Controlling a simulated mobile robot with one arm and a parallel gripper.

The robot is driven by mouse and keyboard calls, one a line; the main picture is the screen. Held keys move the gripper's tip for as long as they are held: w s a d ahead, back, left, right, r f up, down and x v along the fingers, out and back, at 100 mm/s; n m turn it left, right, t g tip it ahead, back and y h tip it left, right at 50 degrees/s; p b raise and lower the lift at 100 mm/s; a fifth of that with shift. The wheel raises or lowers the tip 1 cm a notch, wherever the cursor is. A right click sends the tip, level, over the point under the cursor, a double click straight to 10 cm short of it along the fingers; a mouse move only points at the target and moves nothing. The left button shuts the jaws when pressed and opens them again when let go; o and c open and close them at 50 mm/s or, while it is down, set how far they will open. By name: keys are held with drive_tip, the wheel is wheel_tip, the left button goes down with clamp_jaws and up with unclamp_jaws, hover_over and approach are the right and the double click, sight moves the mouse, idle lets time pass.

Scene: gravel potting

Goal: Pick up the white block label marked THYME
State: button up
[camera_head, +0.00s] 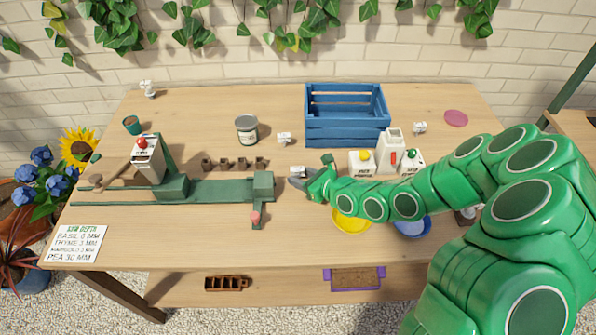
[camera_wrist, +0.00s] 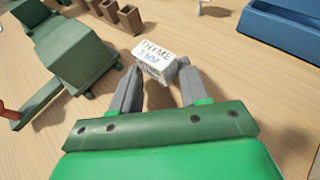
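The white block label (camera_wrist: 154,52) reads THYME 3 MM in the wrist view. It sits at my fingertips, its near part between them. In the head view the same small white block (camera_head: 297,170) shows at the tip of my gripper (camera_head: 308,178), right of the green machine. In the wrist view the two grey fingers of my gripper (camera_wrist: 159,78) are apart, one at each side of the block. I see no clear grip on it. Whether the fingers touch its sides is hard to tell.
The green machine (camera_head: 205,190) stands left of my gripper, with small brown pots (camera_head: 235,163) behind it. A blue crate (camera_head: 347,130) is at the back. White containers (camera_head: 390,146) and a yellow saucer (camera_head: 351,225) are near my arm. Another white label (camera_head: 284,138) stands behind.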

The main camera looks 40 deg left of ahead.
drive_tip(key=shift+c, duration=1.4)
drive_tip(key=shift+r, duration=0.1)
